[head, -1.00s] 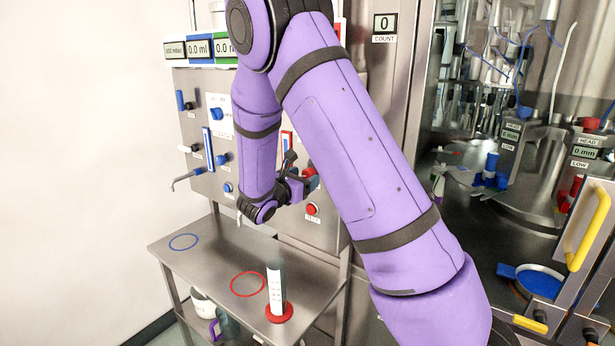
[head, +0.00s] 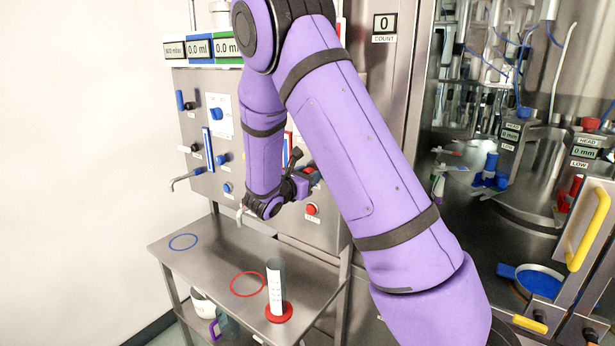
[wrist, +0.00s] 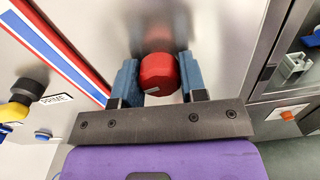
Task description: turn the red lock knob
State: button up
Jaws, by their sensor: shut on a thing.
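The red lock knob (wrist: 158,73) is on the steel panel. In the wrist view it sits between the two blue-grey fingers of my gripper (wrist: 158,80), which is shut on it. In the head view my gripper (head: 306,179) is at the panel, just above a red button (head: 312,209). There my purple arm and the gripper hide most of the knob.
A steel shelf (head: 215,262) below carries a blue ring (head: 183,242), a red ring (head: 248,284) and a cylinder (head: 275,285) on a red base. Blue knobs (head: 217,114) are on the panel's left. A yellow handle (head: 588,230) stands at right.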

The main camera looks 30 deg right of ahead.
jog(key=shift+m, duration=0.3)
jog(key=m, duration=0.4)
jog(key=shift+m, duration=0.3)
jog(key=m, duration=0.4)
jog(key=shift+m, duration=0.3)
jog(key=m, duration=0.5)
jog(key=shift+m, duration=2.4)
jog(key=o, duration=0.9)
jog(key=shift+o, duration=0.2)
